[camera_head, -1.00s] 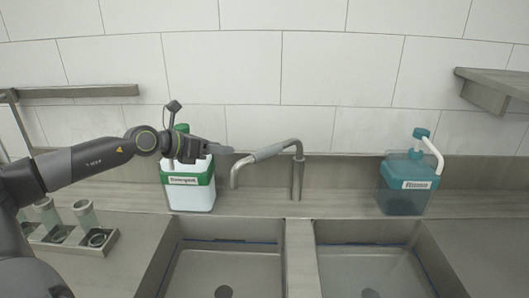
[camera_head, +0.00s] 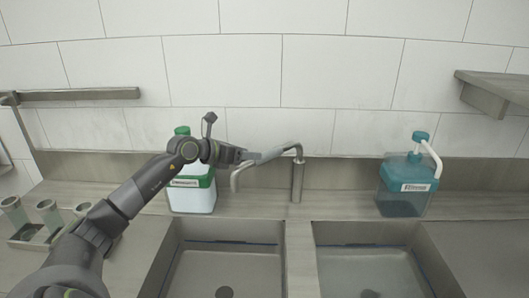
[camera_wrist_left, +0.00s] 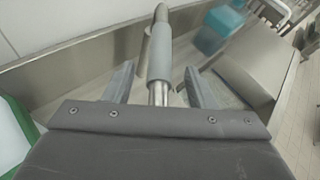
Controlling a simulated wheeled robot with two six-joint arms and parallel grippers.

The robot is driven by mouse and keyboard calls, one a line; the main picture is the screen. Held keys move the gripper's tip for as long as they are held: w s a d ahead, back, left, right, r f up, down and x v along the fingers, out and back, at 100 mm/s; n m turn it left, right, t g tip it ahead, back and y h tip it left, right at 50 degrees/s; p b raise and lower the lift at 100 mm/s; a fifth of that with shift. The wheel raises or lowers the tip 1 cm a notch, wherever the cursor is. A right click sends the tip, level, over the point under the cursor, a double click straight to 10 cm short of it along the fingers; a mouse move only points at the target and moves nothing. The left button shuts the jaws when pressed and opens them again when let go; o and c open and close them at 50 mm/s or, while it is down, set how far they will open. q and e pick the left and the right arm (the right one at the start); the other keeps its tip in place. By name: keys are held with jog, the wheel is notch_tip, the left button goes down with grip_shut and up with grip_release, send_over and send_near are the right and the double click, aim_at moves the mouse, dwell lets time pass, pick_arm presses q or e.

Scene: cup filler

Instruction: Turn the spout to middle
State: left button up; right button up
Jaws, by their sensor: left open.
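The metal spout (camera_head: 275,154) runs left from the tap's upright post (camera_head: 297,182) and bends down at its free end, over the left sink. A grey sleeve covers its middle part. My left gripper (camera_head: 249,156) is at the free-end side of the spout in the head view. In the left wrist view the spout (camera_wrist_left: 158,52) lies between the open fingers of my left gripper (camera_wrist_left: 160,78), with a gap on each side. The fingers look not closed on it. My right gripper is not in view.
The left sink (camera_head: 225,268) and right sink (camera_head: 375,270) are in front, with a divider (camera_head: 298,262) between them. A white and green dispenser (camera_head: 193,198) stands behind my left arm. A teal dispenser (camera_head: 404,188) stands at right. Metal cups (camera_head: 48,210) sit at left.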

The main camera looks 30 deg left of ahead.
aim_at(265, 152)
pick_arm(q)
jog(key=p+x, duration=0.1)
jog(key=x, duration=0.5)
jog(key=shift+r+p, duration=0.15)
jog(key=shift+p, duration=0.2)
jog(key=shift+w+d+f, duration=0.25)
jog(key=shift+w+f, duration=0.1)
jog(key=shift+w, duration=0.2)
grip_shut()
